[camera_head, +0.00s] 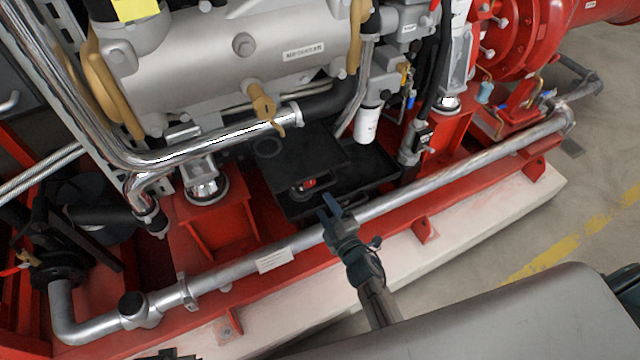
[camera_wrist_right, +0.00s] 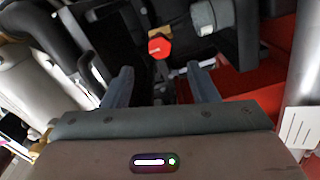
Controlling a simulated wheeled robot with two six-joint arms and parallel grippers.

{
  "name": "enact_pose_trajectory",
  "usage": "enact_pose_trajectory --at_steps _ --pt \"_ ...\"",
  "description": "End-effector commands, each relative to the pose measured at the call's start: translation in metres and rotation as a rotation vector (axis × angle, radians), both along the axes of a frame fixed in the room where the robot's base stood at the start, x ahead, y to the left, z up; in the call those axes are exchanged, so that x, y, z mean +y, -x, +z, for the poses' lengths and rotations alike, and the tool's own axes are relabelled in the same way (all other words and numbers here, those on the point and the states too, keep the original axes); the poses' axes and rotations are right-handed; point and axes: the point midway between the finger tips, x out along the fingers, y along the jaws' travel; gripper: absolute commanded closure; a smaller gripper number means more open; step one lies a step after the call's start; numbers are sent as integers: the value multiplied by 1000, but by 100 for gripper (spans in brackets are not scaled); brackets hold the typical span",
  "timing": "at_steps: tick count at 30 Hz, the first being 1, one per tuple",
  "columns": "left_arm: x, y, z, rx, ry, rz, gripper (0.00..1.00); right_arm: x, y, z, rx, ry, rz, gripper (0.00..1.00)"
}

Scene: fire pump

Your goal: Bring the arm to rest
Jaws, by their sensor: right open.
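My right gripper (camera_head: 332,209) reaches in over the long silver pipe (camera_head: 400,195) in front of the machine. Its two fingers are apart with nothing between them. In the right wrist view the gripper (camera_wrist_right: 162,82) also shows open, pointing toward a red octagonal knob (camera_wrist_right: 159,47). In the head view a small red part (camera_head: 306,185) sits in the dark box below the engine, just beyond the fingertips. The fingers look apart from it. At the bottom left edge a dark piece (camera_head: 165,354) shows; I cannot tell if it is my left gripper.
The silver pipe runs along the red frame (camera_head: 423,230) on a pale plinth (camera_head: 470,225). The dark box (camera_head: 305,155), a white filter (camera_head: 367,125) and the grey engine (camera_head: 220,60) stand close behind my gripper. Open floor (camera_head: 600,170) lies to the right.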

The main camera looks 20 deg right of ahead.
Motion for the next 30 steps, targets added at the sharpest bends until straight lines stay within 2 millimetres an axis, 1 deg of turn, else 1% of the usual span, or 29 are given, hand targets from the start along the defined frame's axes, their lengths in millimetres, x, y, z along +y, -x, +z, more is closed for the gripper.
enact_pose_trajectory --at_steps 5,8,11,14,15,17,18,20,21,23,24,25,26,27,30 --pt "0 0 0 1 0 0 26 0 0 0 0 0 0 47" --pt "0 0 2 -1 0 0 26 -3 2 -6 25 -16 -10 47" --pt "1 3 -21 17 3 6 26 -15 13 -34 125 -85 -50 47" --pt "5 11 -48 32 3 9 26 -35 39 -83 303 -209 -136 47" --pt "7 16 -61 36 3 10 26 -46 55 -106 387 -267 -183 47" --pt "9 24 -80 44 3 13 26 -60 82 -141 513 -354 -263 47" --pt "11 30 -92 50 3 15 26 -70 102 -162 595 -407 -319 47" --pt "13 40 -109 57 3 17 26 -84 135 -193 711 -485 -409 47" --pt "14 48 -119 63 4 18 26 -93 159 -211 785 -533 -472 47" --pt "16 61 -134 71 4 21 26 -105 196 -235 892 -601 -570 47" --pt "17 69 -143 75 4 22 26 -113 222 -250 958 -644 -637 47" --pt "18 75 -149 79 5 22 26 -119 240 -259 1003 -673 -688 47" --pt "19 82 -155 82 5 24 26 -123 259 -267 1047 -699 -737 47" --pt "20 90 -161 86 5 25 26 -129 283 -276 1101 -732 -801 47" --pt "21 108 -174 92 6 27 26 -141 333 -292 1203 -794 -939 47"
